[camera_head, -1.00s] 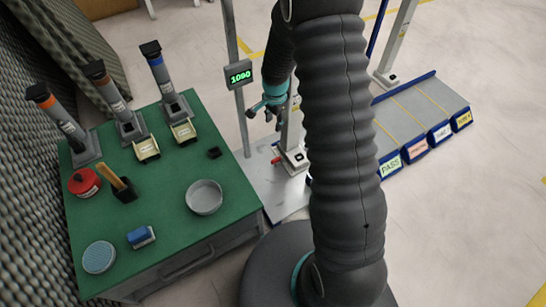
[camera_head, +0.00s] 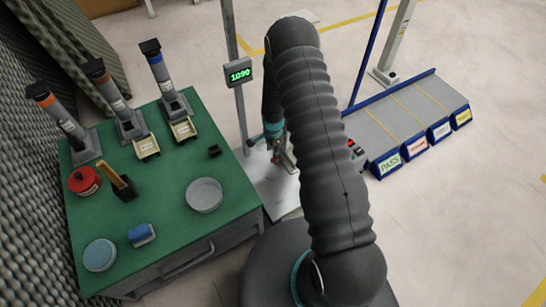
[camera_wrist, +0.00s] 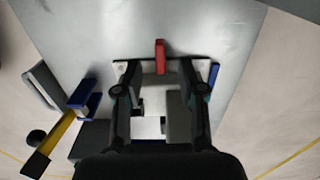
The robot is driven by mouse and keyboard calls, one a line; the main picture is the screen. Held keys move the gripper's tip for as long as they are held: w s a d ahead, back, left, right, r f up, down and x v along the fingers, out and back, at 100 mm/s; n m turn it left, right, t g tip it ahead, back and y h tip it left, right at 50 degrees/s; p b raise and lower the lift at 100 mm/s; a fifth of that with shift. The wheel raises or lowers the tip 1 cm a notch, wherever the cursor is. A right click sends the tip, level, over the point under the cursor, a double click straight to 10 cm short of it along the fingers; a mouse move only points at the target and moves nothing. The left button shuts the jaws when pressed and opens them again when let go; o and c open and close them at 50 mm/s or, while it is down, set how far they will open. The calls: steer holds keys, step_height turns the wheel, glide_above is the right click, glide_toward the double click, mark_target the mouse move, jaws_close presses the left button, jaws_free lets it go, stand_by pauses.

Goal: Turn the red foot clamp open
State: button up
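The red foot clamp (camera_wrist: 160,57) shows in the wrist view as a short red bar at the upper edge of a white base plate (camera_wrist: 150,128). In the head view a small red bit of the clamp (camera_head: 276,159) shows low beside my gripper (camera_head: 279,146), partly covered. In the wrist view my gripper (camera_wrist: 160,86) points down over the plate. Its two dark fingers stand apart, left and right of the red bar, with the bar just beyond the tips. I see nothing held. Contact with the clamp cannot be told.
A grey metal floor plate (camera_wrist: 85,35) lies under the clamp. A green-topped bench (camera_head: 165,215) with several tools stands left. A post with a display (camera_head: 239,73) stands close behind my gripper.

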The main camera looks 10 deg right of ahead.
steer(key=shift+f, duration=2.6)
jaws_close()
